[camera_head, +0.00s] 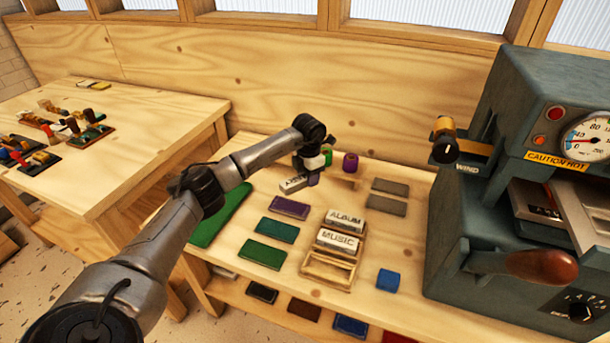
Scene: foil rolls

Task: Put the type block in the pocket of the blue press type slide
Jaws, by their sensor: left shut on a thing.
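My left gripper (311,174) is at the back of the wooden bench and points down. It is shut on a white type block (292,185) with dark lettering; the block shows just left of the fingers, and the arm partly hides the grip. The blue-grey press (465,235) stands at the right, well apart from the gripper. Its light metal type slide (582,232) shows at the front opening, with dark lettering inside; its pocket is not clearly visible. Two more white blocks, ALBUM (346,218) and MUSIC (337,241), sit in a wooden rack (328,270). My right gripper is out of view.
Green, teal, purple and grey flat pieces lie on the bench (345,305). The press handle (540,266) juts out in front of the slide.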

